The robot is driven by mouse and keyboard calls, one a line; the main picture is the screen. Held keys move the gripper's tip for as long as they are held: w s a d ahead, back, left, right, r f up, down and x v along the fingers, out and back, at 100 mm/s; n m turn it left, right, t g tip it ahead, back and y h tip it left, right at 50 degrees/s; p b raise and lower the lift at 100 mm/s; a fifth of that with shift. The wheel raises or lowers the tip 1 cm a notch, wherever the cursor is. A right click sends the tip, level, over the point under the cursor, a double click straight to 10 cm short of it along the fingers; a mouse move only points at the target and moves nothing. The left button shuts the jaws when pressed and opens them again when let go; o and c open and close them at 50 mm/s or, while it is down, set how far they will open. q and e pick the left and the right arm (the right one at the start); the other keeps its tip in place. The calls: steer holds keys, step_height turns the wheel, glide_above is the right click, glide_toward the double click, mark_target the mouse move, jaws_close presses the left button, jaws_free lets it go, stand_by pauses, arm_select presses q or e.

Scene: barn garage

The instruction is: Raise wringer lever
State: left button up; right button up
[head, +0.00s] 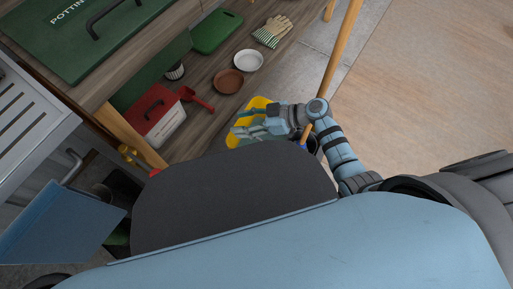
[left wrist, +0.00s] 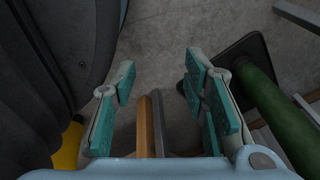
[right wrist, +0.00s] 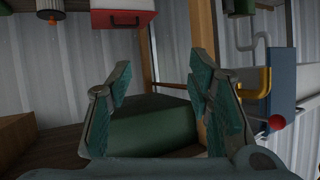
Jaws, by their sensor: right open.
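The yellow bucket (head: 262,103) stands on the floor beside the bench, partly covered by my right gripper (head: 240,132). No wringer lever can be clearly made out on it. A red ball knob (right wrist: 277,121) shows at the right of the right wrist view, right of the fingers and apart from them; I cannot tell what it belongs to. My right gripper is open and its fingers (right wrist: 160,85) hold nothing. My left gripper (left wrist: 160,80) is open, with a wooden bar (left wrist: 146,125) visible in the gap; contact is not clear. The head view hides it behind my body.
A wooden pole (head: 343,50) rises beside my right arm. The bench's lower shelf holds a red-and-white box (head: 157,117), a red scoop (head: 195,98) and pots. A blue panel (head: 60,222) stands at left. The floor (head: 430,70) at right is clear.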

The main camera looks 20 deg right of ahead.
steer(key=d+f+g+h+b, duration=0.2)
steer(key=d+f+g+h, duration=0.1)
steer(key=f, duration=0.2)
arm_select(q)
step_height(320, 180, down, 5)
steer(key=w+b, duration=0.1)
steer(key=w, duration=0.1)
arm_select(e)
steer(key=m+h, duration=0.2)
steer(key=h, duration=0.2)
glide_toward(257, 138)
steer(key=shift+g, duration=0.4)
steer(key=b+x, duration=0.2)
steer(key=x, duration=0.1)
steer(key=b+x, duration=0.2)
steer(key=x, duration=0.1)
steer(key=w+b+x, duration=0.1)
steer(key=b+x, duration=0.1)
steer(key=x, duration=0.2)
steer(key=shift+d, duration=0.25)
steer(key=shift+a+f+b, duration=0.15)
steer(key=shift+f+b, duration=0.1)
steer(key=shift+b, duration=0.05)
arm_select(q)
steer(key=w+d+r+t, duration=0.1)
steer(key=w+d+r, duration=0.1)
steer(key=w, duration=0.7)
steer(key=shift+d+r+h, duration=0.25)
steer(key=shift+d+h, duration=0.05)
steer(key=shift+d, duration=0.25)
